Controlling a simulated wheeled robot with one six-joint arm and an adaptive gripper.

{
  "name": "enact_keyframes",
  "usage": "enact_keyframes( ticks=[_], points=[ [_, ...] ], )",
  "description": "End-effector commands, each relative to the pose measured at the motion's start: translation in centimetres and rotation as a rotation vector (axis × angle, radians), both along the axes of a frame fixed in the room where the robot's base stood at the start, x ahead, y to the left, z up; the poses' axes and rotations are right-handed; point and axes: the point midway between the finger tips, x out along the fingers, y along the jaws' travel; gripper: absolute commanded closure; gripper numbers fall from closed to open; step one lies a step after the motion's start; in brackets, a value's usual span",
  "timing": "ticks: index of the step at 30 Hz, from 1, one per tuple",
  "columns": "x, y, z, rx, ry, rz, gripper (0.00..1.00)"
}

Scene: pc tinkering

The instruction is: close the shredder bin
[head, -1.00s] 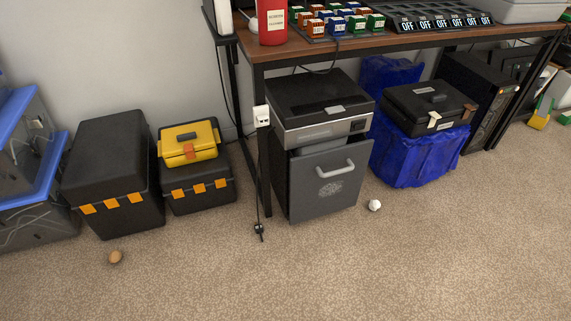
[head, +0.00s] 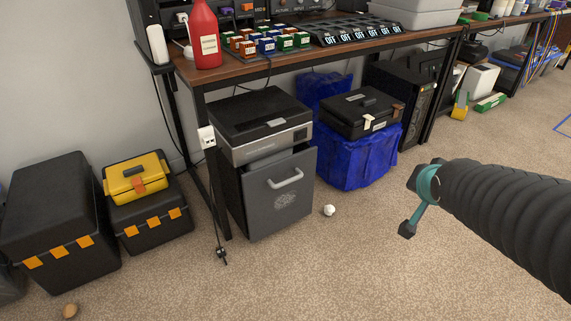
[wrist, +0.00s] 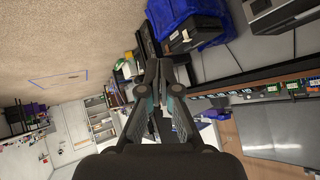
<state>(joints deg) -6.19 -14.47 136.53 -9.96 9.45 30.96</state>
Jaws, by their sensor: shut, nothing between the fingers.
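The shredder (head: 262,120) stands on the carpet under the table, with a black top and a grey band. Its dark grey bin (head: 282,205) has a light handle (head: 286,178) and stands out in front of the body, with a dark gap along its top edge, so it is partly open. In the wrist view part of the shredder (wrist: 285,14) shows at the top right corner. My gripper (wrist: 160,68) is shut and empty in the wrist view. In the head view my arm reaches in from the right, apart from the bin.
A blue-covered box (head: 358,158) with a black case (head: 360,110) on it stands right of the shredder. A white ball (head: 329,210) lies near the bin's right front corner. A cable plug (head: 222,256) lies at its left. The carpet (head: 330,270) in front is mostly clear.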

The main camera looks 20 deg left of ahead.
Motion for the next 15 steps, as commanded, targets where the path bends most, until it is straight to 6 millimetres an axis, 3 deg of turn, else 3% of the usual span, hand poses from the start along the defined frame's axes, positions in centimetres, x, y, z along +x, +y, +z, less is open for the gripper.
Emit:
enact_keyframes(
  ticks=[1,6,15],
  points=[
    [1.9,1.1,-1.3,0.034,-0.020,0.000,1.00],
    [7.5,5.1,-4.1,0.191,-0.118,0.007,1.00],
    [13.6,14.0,-10.8,0.555,-0.203,0.076,1.00]
  ],
)
